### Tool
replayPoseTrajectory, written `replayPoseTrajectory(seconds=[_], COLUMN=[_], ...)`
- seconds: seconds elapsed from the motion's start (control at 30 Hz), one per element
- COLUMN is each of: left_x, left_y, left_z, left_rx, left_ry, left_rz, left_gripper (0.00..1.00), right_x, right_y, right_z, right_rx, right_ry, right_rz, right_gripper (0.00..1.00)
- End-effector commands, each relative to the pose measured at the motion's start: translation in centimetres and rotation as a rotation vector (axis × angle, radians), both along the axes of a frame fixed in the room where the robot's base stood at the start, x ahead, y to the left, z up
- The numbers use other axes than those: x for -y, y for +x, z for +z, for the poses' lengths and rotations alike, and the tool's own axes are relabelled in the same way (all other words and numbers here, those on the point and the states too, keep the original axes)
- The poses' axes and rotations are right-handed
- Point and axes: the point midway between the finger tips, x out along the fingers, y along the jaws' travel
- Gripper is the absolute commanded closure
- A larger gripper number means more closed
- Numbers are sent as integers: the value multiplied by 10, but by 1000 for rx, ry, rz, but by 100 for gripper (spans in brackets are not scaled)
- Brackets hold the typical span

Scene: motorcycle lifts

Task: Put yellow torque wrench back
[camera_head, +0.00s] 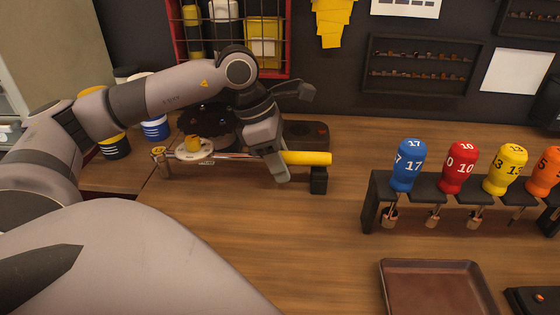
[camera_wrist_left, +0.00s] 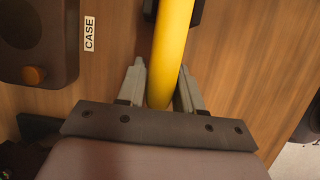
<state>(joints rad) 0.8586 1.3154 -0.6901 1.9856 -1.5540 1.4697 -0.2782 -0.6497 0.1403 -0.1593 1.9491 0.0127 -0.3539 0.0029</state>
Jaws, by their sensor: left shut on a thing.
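The yellow torque wrench (camera_head: 306,158) lies level, left to right, low over the back of the workbench, with its yellow handle at the right. Its metal shaft runs left behind my gripper toward a small stand. My left gripper (camera_head: 281,165) points down and is shut on the wrench near the inner end of the handle. The left wrist view shows the yellow handle (camera_wrist_left: 172,45) between the two fingers (camera_wrist_left: 162,88). A black holder block (camera_head: 319,180) is under the handle's right end; I cannot tell whether they touch. My right gripper is out of view.
A black rack (camera_head: 425,188) with numbered drivers stands at the right. A brown tray (camera_head: 436,290) lies at the front right. A round white-topped item (camera_head: 195,150) sits behind the shaft. A black case (camera_head: 305,134) is behind the handle. The middle bench is clear.

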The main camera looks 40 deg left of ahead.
Motion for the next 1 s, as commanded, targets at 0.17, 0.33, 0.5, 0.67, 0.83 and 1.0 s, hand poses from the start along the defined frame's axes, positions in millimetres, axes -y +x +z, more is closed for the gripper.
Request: replayPoseTrajectory(seconds=[0.17, 0.33, 0.5, 0.67, 0.83, 1.0], left_x=[0, 0, 0, 0, 0, 0], left_y=[0, 0, 0, 0, 0, 0], left_z=[5, 4, 4, 2, -1, -3], left_rx=[2, 1, 1, 1, 1, 2], left_ry=[-1, 0, 0, 0, 0, 0], left_rz=[0, 0, 0, 0, 0, 1], left_gripper=[100, 100, 100, 100, 100, 100], right_x=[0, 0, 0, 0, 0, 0], right_y=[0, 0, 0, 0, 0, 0], right_z=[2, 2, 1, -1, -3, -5], right_rx=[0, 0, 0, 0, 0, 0], right_ry=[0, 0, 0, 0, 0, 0], right_rz=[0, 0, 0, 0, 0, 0], right_gripper=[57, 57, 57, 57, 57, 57])
